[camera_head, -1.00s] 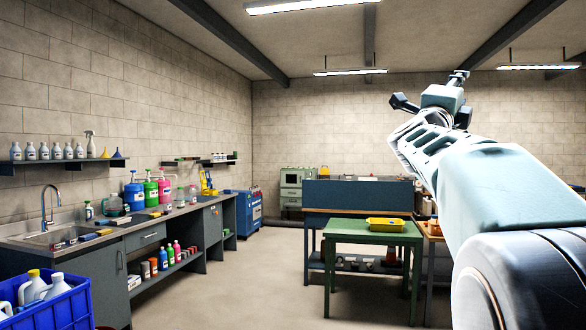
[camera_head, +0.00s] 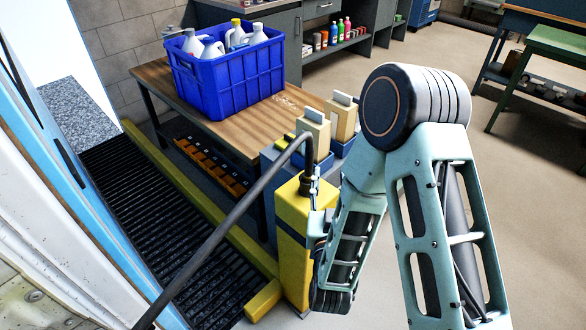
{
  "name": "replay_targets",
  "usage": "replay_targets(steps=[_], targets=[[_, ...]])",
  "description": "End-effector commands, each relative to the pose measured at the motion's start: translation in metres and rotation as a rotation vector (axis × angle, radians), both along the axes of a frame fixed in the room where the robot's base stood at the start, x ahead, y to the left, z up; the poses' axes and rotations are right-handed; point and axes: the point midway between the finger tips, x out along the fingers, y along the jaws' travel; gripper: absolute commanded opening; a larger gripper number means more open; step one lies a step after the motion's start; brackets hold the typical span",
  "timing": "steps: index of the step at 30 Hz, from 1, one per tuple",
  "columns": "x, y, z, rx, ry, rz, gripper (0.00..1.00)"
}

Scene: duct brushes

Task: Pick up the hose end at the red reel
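No red reel shows in the head view, and I see no hose end that I can tie to one. A thick dark hose or pipe (camera_head: 225,225) rises from the bottom left and bends down into the top of a yellow cabinet (camera_head: 293,222); I cannot tell whether it belongs to a reel. My arm is folded at the right, with its elbow high and its forearm hanging beside the yellow cabinet. My gripper's fingers do not show.
A blue crate (camera_head: 228,82) of bottles stands on a wooden table (camera_head: 160,88). A yellow kerb (camera_head: 200,190) borders a dark floor grating (camera_head: 130,215). Blue bins with beige blocks (camera_head: 313,135) stand behind the cabinet. Open floor (camera_head: 540,200) lies at the right.

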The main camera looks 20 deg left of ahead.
Motion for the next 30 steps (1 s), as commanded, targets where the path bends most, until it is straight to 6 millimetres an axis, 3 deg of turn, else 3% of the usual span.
replay_targets(steps=[1, 3, 6, 12, 30], targets=[[-0.018, 0.006, -0.01, -0.015, 0.016, 0.035, 0.36], [-0.034, 0.012, -0.015, -0.027, 0.025, 0.068, 0.36], [-0.043, 0.017, -0.018, -0.032, 0.027, 0.092, 0.36], [-0.019, 0.028, -0.021, -0.032, 0.024, 0.096, 0.36], [0.001, 0.035, -0.022, -0.028, 0.026, 0.09, 0.36]])
